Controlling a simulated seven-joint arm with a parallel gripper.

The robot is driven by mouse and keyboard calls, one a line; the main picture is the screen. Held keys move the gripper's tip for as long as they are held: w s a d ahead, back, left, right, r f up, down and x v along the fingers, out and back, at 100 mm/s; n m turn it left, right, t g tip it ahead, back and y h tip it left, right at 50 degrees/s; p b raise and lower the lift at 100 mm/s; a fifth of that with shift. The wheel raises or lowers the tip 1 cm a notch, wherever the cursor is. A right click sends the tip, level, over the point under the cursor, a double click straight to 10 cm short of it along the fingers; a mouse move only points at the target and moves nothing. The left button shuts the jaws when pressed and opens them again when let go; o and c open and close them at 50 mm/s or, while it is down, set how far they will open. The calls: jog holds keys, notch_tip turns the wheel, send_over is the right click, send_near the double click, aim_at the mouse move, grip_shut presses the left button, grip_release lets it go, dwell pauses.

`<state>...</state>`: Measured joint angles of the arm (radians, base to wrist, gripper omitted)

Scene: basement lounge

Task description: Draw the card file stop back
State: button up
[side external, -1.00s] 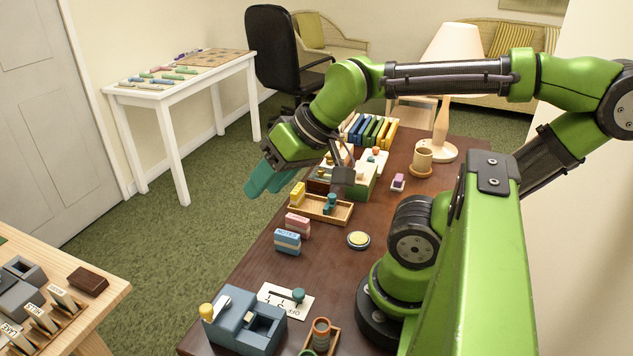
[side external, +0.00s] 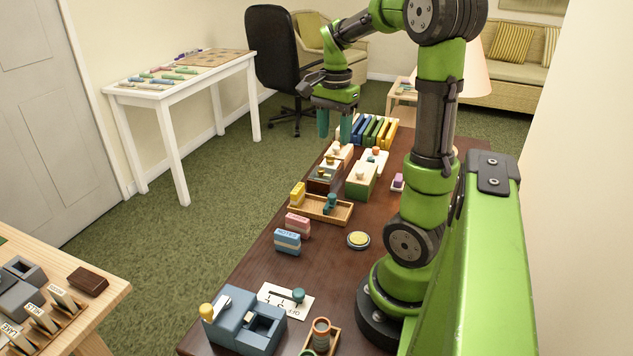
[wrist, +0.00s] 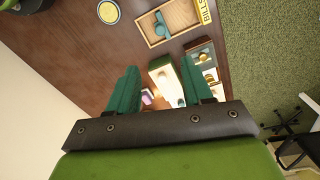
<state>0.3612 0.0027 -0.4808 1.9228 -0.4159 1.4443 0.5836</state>
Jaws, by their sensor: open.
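A shallow wooden tray (side external: 313,211), seemingly the card file, sits on the dark table. A teal upright piece with a rounded top, likely the stop (side external: 330,203), stands in it toward the right. A yellow block (side external: 298,194) stands at the tray's left end. In the wrist view the tray (wrist: 151,31), the teal stop (wrist: 161,27) and the yellow block labelled BILLS (wrist: 203,11) show near the top. My gripper (side external: 335,126) is open and empty, its teal fingers pointing down, well beyond the tray toward the table's far end. Its fingers (wrist: 160,80) stand apart.
A green-and-cream box (side external: 361,182) and a dark box (side external: 319,182) stand between my gripper and the tray. Colored upright books (side external: 374,130) are close by my gripper. Pink (side external: 297,222) and blue (side external: 288,241) blocks and a yellow disc (side external: 358,240) lie nearer the camera.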

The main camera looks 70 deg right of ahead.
aim_at(332, 195)
notch_tip(332, 195, down, 16)
jog(key=shift+f, duration=0.2)
dwell(0.4)
grip_shut()
